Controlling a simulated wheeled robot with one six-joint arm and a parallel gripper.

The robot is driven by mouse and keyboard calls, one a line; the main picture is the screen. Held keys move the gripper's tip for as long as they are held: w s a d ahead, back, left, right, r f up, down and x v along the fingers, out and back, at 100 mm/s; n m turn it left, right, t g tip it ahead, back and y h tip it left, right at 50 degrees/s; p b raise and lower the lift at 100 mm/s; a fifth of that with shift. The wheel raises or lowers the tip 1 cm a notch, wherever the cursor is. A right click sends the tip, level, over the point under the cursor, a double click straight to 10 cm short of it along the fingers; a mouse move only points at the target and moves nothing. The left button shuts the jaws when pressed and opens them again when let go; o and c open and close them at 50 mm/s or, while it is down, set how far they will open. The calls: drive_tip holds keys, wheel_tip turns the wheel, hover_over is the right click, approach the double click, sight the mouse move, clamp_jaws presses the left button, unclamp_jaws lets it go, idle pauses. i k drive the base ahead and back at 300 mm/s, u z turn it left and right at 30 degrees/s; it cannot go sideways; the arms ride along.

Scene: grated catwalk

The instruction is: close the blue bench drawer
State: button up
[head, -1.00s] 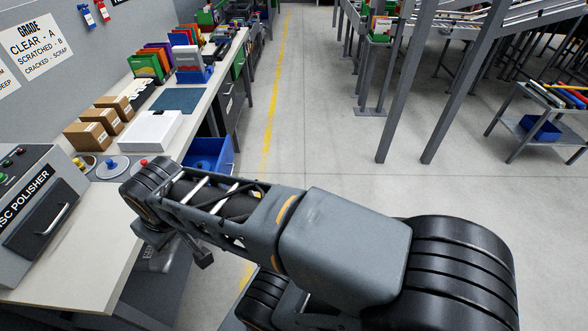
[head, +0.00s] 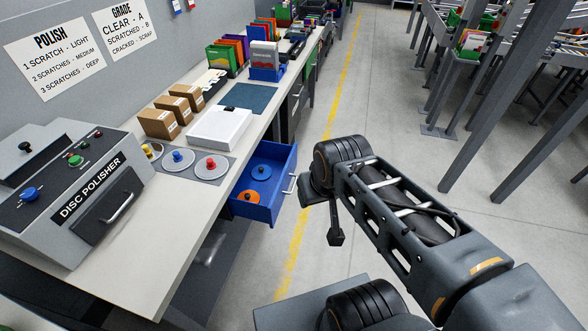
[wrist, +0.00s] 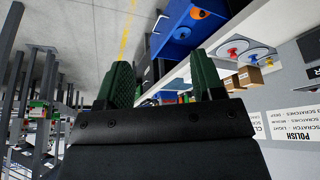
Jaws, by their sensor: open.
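The blue bench drawer (head: 285,163) is pulled out from under the front of the bench in the head view. Its front faces right and carries a silver handle (head: 291,184). A blue disc pad (head: 261,172) and an orange one (head: 248,197) lie inside it. The drawer also shows at the top of the wrist view (wrist: 172,42). My gripper (wrist: 162,76) is open and empty, its two green-padded fingers apart. In the head view my wrist is to the right of the drawer front, with a gap between; the fingers are mostly hidden there.
The bench top (head: 165,235) holds a disc polisher (head: 75,190), a white case (head: 219,127), cardboard boxes (head: 172,111) and round pads (head: 211,166). Grey steel posts (head: 500,110) stand at right. The floor around the yellow line (head: 340,85) is clear.

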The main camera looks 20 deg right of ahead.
sight(282, 158)
drive_tip(key=z, duration=0.05)
drive_tip(key=i, duration=0.15)
drive_tip(key=k, duration=1.25)
drive_tip(key=u, duration=0.6)
drive_tip(key=i, duration=1.35)
drive_tip(key=z, duration=0.65)
